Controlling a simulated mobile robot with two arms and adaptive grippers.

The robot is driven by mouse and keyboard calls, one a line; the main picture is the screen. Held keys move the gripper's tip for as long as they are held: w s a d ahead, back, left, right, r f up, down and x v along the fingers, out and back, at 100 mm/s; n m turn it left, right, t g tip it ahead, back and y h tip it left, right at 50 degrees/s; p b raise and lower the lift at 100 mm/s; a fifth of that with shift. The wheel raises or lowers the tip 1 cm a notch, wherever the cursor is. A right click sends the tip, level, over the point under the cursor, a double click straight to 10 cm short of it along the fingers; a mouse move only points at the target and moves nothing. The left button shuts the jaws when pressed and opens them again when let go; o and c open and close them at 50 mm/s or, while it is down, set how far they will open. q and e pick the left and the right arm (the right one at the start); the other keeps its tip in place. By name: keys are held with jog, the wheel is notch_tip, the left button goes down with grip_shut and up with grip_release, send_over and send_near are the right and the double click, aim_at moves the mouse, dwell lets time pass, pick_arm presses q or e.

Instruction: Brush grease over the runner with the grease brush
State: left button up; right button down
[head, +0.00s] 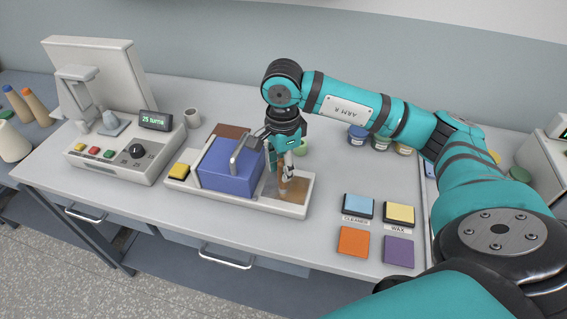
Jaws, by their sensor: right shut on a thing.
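My right gripper (286,172) points down over the right end of a pale tray (240,205). It is shut on a slim thing, seemingly the grease brush, mostly hidden by the fingers. Its lower end is close to a brown surface (297,188) in the tray, probably the runner; I cannot tell whether they touch. A blue block (226,180) with a grey handle (238,152) sits in the tray just left of the gripper. My left gripper is not in view.
Cleaner (358,206) and wax (399,213) pads, an orange pad (353,241) and a purple pad (398,251) lie right.

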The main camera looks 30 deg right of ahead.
jog(key=w+d+b, duration=0.1)
jog(key=w+d, duration=0.1)
jog(key=d, duration=0.1)
jog(key=shift+w+b, duration=0.3)
jog(key=shift+w, duration=0.05)
dwell(0.3)
jog(key=shift+d, duration=0.15)
jog(key=shift+s+a+b, duration=0.35)
jog(key=shift+s+a, duration=1.05)
jog(key=shift+a, duration=0.3)
jog(key=shift+r, duration=0.15)
dwell(0.3)
jog(key=shift+r+p, duration=1.3)
jog(key=shift+r, duration=0.9)
